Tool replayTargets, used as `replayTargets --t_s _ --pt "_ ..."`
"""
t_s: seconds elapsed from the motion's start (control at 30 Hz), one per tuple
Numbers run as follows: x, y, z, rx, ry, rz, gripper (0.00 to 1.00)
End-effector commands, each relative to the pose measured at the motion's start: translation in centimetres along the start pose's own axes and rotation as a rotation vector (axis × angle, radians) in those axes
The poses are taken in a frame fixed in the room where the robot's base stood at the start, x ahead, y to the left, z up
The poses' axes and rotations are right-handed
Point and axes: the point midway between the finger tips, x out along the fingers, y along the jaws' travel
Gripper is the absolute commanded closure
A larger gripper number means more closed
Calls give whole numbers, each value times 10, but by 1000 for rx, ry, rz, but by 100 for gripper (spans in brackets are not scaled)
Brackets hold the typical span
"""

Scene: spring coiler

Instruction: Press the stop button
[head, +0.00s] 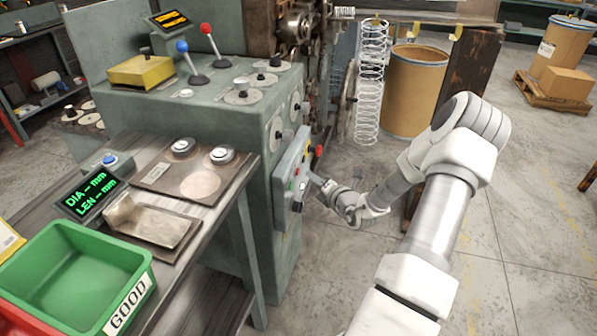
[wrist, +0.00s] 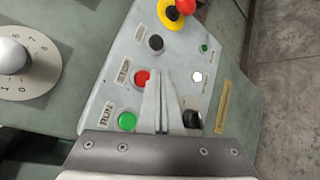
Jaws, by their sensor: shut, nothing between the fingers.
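The red stop button (wrist: 141,77) sits on the grey control panel (wrist: 100,100) in the wrist view, between a black button above and the green RUN button (wrist: 127,121) below. My gripper (wrist: 161,74) is shut and empty. Its fingertips appear just right of the red button and overlap its right edge in the picture; I cannot tell whether they touch it. In the head view my gripper (head: 314,178) is at the front of the panel (head: 283,193), on the machine's right side.
A red mushroom knob on a yellow base (wrist: 178,10) juts from the panel's top. A black knob (wrist: 193,119) stands right of my fingers, partly hidden. A numbered dial (wrist: 14,60) is at left. A workbench with a green bin (head: 70,265) is at lower left. Floor right is open.

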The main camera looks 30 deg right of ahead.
Motion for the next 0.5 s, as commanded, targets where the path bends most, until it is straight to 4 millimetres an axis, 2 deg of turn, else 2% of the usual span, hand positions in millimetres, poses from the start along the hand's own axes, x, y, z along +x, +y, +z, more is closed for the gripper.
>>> replayTargets --t_s 0.3,0.5 --pt "-23 -16 18 0 -3 -2 100" --pt "-29 -21 21 0 0 -1 100"
